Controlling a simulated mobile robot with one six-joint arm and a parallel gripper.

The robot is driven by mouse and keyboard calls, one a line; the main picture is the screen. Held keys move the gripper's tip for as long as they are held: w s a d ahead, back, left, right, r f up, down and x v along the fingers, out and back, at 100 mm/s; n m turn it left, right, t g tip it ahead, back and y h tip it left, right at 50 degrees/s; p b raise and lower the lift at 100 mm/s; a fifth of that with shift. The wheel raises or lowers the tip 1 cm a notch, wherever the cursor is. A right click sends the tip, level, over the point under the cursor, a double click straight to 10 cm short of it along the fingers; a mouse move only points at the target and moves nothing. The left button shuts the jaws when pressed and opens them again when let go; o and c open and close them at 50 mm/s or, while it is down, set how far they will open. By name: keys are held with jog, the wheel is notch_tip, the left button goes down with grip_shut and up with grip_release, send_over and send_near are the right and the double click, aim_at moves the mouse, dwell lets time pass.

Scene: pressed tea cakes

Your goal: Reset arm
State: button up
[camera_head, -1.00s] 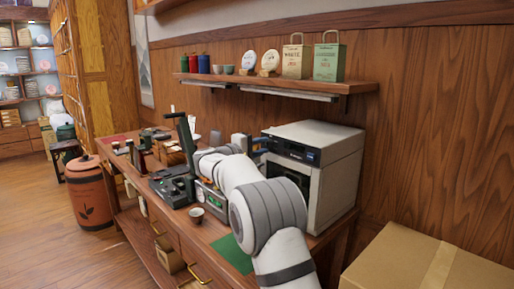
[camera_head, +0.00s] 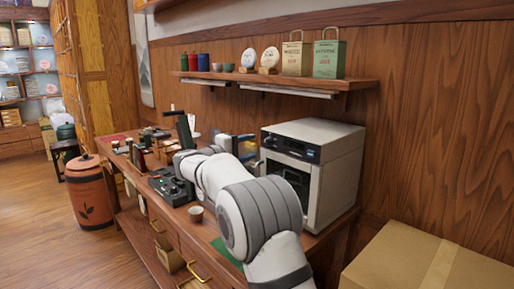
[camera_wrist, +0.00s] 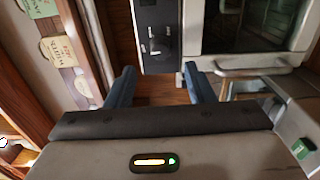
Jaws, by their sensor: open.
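My gripper (camera_wrist: 160,88) shows in the wrist view with its two blue fingers apart and nothing between them. Beyond the fingers is the front of a grey and black oven-like machine (camera_wrist: 245,25), with a dark window and a metal handle. In the head view my white and grey arm reaches over the wooden counter, beside the same machine (camera_head: 332,165). Most of my gripper is hidden behind the arm there, with only a bit of blue finger showing close to the machine's left side.
A dark press-like device (camera_head: 172,186) and a small cup (camera_head: 196,214) stand on the counter (camera_head: 150,209) left of my arm. A wall shelf (camera_head: 280,84) with tins and paper bags hangs above. A cardboard box (camera_head: 420,262) is at the lower right.

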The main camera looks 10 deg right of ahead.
jog(key=shift+v, duration=0.9)
jog(key=shift+d, duration=0.1)
jog(key=s+d+f+m+g+y+p, duration=0.1)
jog(key=s+d+f+g+y, duration=0.1)
jog(key=s+d, duration=0.35)
jog(key=s+d+f+g+y+p, duration=0.1)
jog(key=s+d+f+g+y, duration=0.15)
jog(key=s, duration=0.65)
jog(key=s+d+f+m+g+y+p, duration=0.1)
jog(key=s+d+f+g+y, duration=0.15)
jog(key=s, duration=0.45)
jog(key=s+a+f+m+y+p, duration=0.1)
jog(key=s+f+y, duration=0.1)
jog(key=s, duration=0.5)
jog(key=s+a+f+m+y, duration=0.2)
jog(key=s+f+y, duration=0.1)
jog(key=s, duration=0.5)
jog(key=s+a+f+m+y+p, duration=0.1)
jog(key=s+f+y, duration=0.2)
jog(key=s, duration=0.4)
jog(key=shift+s+a+m+p, duration=0.3)
jog(key=shift+s+m, duration=0.1)
